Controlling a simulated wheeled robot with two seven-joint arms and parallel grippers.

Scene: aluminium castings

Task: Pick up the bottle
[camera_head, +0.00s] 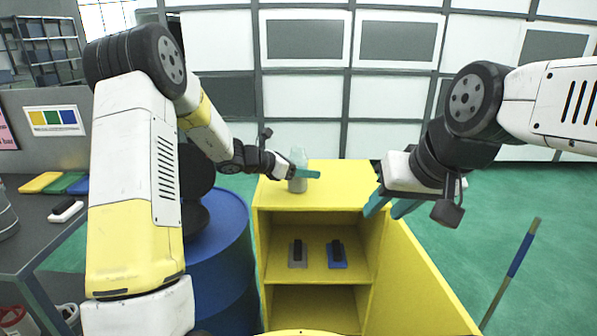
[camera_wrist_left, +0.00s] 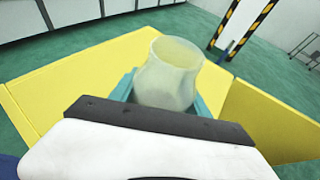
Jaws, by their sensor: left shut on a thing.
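The bottle (camera_head: 298,182) is a pale, translucent vessel on or just above the top of the yellow cabinet (camera_head: 345,176); whether it touches the surface I cannot tell. It also shows in the left wrist view (camera_wrist_left: 168,75), upright with its open mouth up. My left gripper (camera_head: 306,174) has its teal fingers around the bottle and is shut on it. In the left wrist view the fingers (camera_wrist_left: 203,108) show beside the bottle, partly hidden by the gripper body. My right gripper (camera_head: 387,208) hangs at the cabinet's right side, away from the bottle; its teal fingers look apart with nothing between them.
A blue barrel (camera_head: 222,262) stands left of the cabinet. A dark table (camera_head: 28,235) is at the far left. A striped pole (camera_head: 513,265) stands at right.

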